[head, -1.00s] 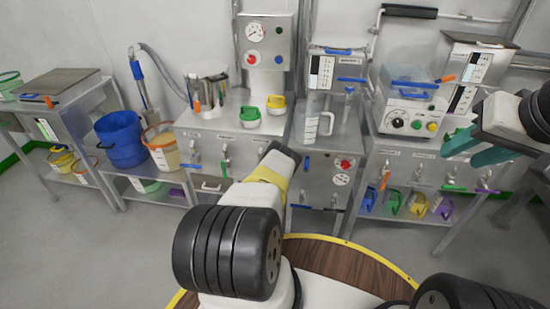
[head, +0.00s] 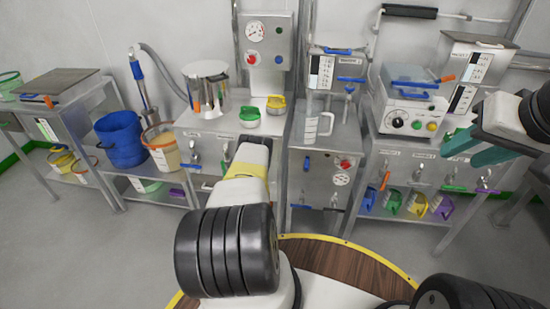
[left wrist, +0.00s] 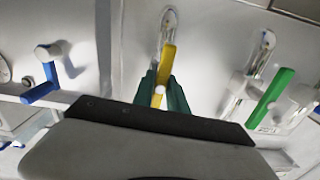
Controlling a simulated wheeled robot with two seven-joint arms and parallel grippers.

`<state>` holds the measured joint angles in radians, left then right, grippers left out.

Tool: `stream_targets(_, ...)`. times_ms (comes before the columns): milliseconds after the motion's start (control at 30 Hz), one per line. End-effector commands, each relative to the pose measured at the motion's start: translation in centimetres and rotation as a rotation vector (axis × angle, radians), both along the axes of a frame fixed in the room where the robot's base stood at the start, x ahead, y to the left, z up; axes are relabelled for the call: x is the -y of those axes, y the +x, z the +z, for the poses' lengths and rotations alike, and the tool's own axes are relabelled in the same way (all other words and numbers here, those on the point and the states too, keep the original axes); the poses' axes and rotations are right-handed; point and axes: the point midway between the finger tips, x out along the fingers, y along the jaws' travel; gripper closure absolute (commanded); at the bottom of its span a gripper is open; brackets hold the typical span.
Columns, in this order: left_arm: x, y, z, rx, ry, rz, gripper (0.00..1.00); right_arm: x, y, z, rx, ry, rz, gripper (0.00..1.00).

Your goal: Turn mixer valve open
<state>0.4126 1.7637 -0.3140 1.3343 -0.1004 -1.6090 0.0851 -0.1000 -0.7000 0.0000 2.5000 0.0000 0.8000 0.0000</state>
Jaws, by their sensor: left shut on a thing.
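In the left wrist view, a yellow valve handle (left wrist: 167,58) stands nearly upright in the picture, in front of a metal fitting on a steel panel. My left gripper (left wrist: 162,86), with green fingers, is shut on the yellow handle's lower part. In the head view, my left forearm hides this gripper and the handle, in front of the steel cabinet (head: 207,141) under the pot. I cannot read a label that names the valve. My right gripper (head: 478,150), with teal fingers, is open and empty at the right, in front of the right-hand cabinet.
In the left wrist view, a blue handle (left wrist: 42,90) is to the left and a green handle (left wrist: 271,98) to the right, both close by. A steel pot (head: 207,88) and a green-rimmed cup (head: 249,117) stand on the cabinet. A blue bucket (head: 120,138) is further left.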

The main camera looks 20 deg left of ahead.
Motion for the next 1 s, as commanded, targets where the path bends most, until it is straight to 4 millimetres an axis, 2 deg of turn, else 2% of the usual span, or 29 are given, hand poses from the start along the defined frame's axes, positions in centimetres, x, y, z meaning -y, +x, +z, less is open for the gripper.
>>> stream_targets(300, 0.10, -0.12, -0.19, 0.015, -0.079, -0.001, 1.00, 0.00, 0.00, 0.00, 0.000, 0.000, 0.000, 0.60)
stream_targets(733, 0.11, -0.14, -0.22, 0.015, -0.085, -0.001, 1.00, 0.00, 0.00, 0.00, 0.000, 0.000, 0.000, 0.60)
stream_targets(767, 0.11, -0.14, -0.22, 0.015, -0.085, -0.001, 0.78, 0.00, 0.00, 0.00, 0.000, 0.000, 0.000, 0.60)
stream_targets(833, 0.10, -0.14, -0.21, 0.015, -0.085, -0.001, 0.64, 0.00, 0.00, 0.00, 0.000, 0.000, 0.000, 0.60)
stream_targets(867, 0.09, -0.12, -0.19, 0.015, -0.085, -0.001, 0.60, 0.00, 0.00, 0.00, 0.000, 0.000, 0.000, 0.60)
stream_targets(1000, 0.05, -0.08, -0.12, 0.017, -0.083, 0.000, 0.60, 0.00, 0.00, 0.00, 0.000, 0.000, 0.000, 0.60)
